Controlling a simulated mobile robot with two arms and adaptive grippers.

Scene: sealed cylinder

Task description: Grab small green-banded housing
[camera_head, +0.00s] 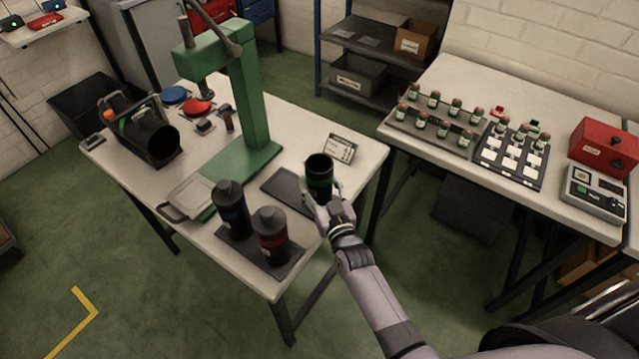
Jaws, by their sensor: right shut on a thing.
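The small green-banded housing (319,171) is a dark open-topped cylinder with a green band, near the right edge of the left table. My right gripper (321,197) is shut on it from the front right. The housing stands roughly upright, beside a dark flat pad (287,191). I cannot tell whether its base touches the table, as the gripper hides its lower part. My left gripper is not in view.
A green press (254,100) stands on the left table (291,140). Two dark bottles, blue-banded (231,208) and red-banded (270,236), stand on a tray in front. A small sign (340,149) is behind the housing.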

